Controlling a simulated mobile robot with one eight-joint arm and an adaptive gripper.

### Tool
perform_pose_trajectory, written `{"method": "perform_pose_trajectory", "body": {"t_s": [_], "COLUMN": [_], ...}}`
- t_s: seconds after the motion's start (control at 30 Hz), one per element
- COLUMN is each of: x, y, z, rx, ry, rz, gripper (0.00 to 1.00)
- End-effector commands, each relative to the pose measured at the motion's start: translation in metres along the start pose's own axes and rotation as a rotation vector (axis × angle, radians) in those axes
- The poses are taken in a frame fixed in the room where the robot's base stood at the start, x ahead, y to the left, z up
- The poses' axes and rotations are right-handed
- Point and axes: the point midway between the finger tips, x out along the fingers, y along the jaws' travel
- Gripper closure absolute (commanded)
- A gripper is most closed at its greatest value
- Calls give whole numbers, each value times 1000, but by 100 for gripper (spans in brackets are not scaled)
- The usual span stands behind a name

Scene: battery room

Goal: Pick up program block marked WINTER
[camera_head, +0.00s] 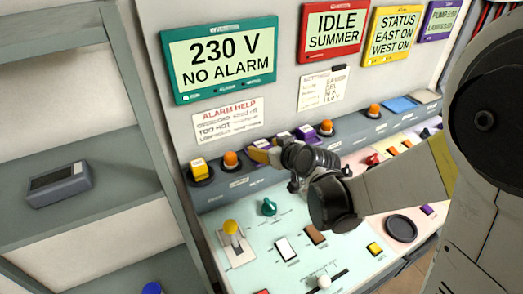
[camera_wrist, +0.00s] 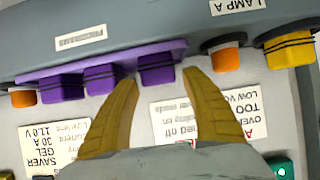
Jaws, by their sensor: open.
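Purple program blocks stand in a row on the grey ledge: in the wrist view a left block (camera_wrist: 62,88), a middle block (camera_wrist: 103,78) and a right block (camera_wrist: 156,68). Their markings are not legible, so I cannot tell which is WINTER. In the head view a purple block (camera_head: 305,132) shows behind my gripper (camera_head: 264,152). My gripper (camera_wrist: 158,78) is open and empty in the wrist view, its two ochre fingers pointing at the ledge. The right block appears between the fingertips; I cannot tell whether they touch it.
Orange lamps (camera_head: 231,160) and a yellow block (camera_head: 199,169) stand on the same ledge. Below is a sloping panel with a yellow-topped lever (camera_head: 231,228) and a green knob (camera_head: 269,207). A shelf (camera_head: 110,185) with a grey device (camera_head: 59,184) is at the left. Screens hang above.

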Motion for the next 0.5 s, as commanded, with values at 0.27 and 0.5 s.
{"method": "perform_pose_trajectory", "body": {"t_s": [0.27,0.5], "x": [27,27], "y": [0,0], "z": [1,0], "rx": [0,1], "ry": [0,0], "rz": [0,0], "gripper": [45,83]}}
